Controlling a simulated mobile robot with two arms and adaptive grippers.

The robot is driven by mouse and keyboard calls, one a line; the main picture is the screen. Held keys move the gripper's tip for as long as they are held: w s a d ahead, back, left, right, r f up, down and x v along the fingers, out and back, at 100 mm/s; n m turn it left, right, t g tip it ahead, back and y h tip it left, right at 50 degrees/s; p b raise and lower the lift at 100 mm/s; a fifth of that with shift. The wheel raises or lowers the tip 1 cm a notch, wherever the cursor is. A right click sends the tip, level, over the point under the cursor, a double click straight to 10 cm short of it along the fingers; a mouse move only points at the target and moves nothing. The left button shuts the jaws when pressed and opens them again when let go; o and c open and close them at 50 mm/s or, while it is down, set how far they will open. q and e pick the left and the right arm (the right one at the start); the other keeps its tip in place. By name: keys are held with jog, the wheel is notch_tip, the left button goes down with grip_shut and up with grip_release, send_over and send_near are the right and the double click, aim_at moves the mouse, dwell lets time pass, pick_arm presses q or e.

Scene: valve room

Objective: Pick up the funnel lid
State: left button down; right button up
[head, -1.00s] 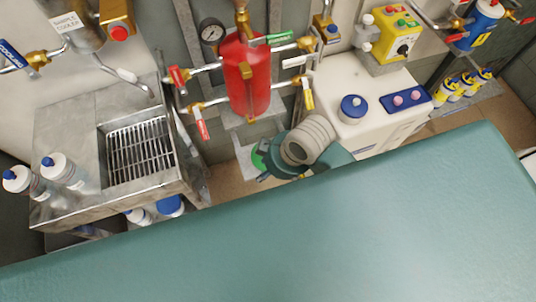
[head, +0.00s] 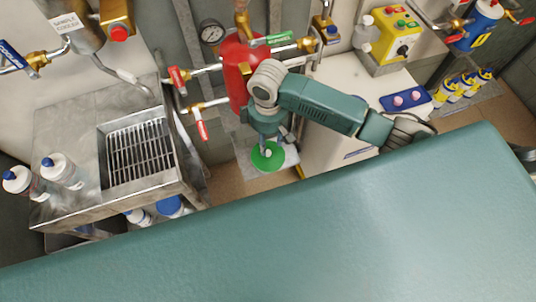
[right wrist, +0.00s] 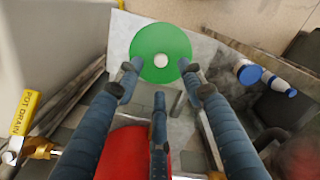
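The funnel lid looks to be the green disc (head: 268,156) with a small white knob, lying on a grey plate low in front of the red vessel. It also shows near the top of the right wrist view as a green disc (right wrist: 148,60). My right gripper (head: 266,144) points down above the disc. In the right wrist view its blue fingers (right wrist: 158,82) are spread and hold nothing, with the knob ahead, roughly between the tips. Contact with the lid does not show. My left gripper is in no view.
The red vessel (head: 235,75) with pipes and a red-handled valve (head: 201,131) stands just behind my right gripper. A steel sink (head: 108,178) is at left. A white cabinet (head: 330,140) is at right, partly hidden by my arm.

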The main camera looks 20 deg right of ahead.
aim_at(268, 152)
jog(key=shift+f+p, duration=0.3)
jog(key=shift+f, duration=2.85)
grip_shut()
